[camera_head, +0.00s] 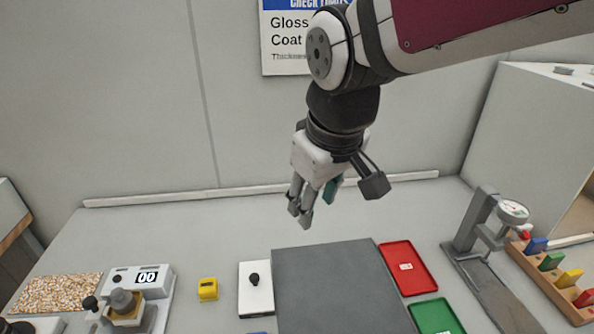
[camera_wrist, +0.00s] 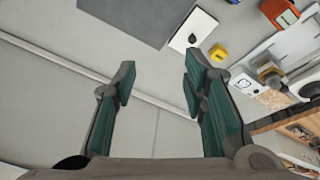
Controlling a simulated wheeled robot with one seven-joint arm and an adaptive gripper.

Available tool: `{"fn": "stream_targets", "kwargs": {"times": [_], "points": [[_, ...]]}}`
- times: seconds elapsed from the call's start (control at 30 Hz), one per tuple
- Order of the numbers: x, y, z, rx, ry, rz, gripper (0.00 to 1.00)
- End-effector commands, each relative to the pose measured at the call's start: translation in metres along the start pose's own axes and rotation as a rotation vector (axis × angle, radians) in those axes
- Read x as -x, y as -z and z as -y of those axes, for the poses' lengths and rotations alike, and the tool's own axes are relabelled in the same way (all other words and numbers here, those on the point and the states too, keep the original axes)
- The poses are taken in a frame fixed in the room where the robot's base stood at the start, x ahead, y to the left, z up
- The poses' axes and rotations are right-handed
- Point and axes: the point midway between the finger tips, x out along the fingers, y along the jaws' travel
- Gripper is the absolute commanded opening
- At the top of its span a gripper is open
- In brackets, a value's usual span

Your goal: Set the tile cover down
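A white rectangular plate with a black knob, which looks like the tile cover (camera_head: 257,301), lies flat on the table left of a large grey mat (camera_head: 337,285). I cannot tell whether anything is under it. It also shows near the top of the wrist view (camera_wrist: 203,22). My gripper (camera_head: 315,205) is high above the back of the table, behind the mat and apart from the cover. In the wrist view my gripper (camera_wrist: 155,85) has its fingers spread wide with nothing between them.
A small yellow block (camera_head: 208,290) stands left of the cover. A device reading "00" (camera_head: 138,280) and a tray of chips (camera_head: 58,294) are farther left. Red (camera_head: 420,282) and green (camera_head: 437,318) trays, a dial gauge stand (camera_head: 480,225) and a wooden rack (camera_head: 545,275) are right.

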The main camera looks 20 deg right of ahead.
Motion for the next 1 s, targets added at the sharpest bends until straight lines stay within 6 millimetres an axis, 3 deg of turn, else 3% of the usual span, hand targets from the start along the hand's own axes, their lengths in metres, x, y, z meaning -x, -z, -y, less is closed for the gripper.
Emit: {"fn": "stream_targets", "kwargs": {"times": [0.03,0.2,0.4,0.83,0.87,1.0], "points": [[0.013,-0.012,-0.003,-0.054,-0.010,-0.034,0.39],[0.040,-0.049,-0.005,-0.221,-0.018,-0.115,0.39],[0.051,-0.072,-0.004,-0.327,-0.015,-0.166,0.39],[0.053,-0.076,-0.004,-0.344,-0.013,-0.173,0.39],[0.053,-0.076,-0.004,-0.343,-0.013,-0.173,0.33],[0.053,-0.076,-0.004,-0.343,-0.013,-0.173,0.33]]}}
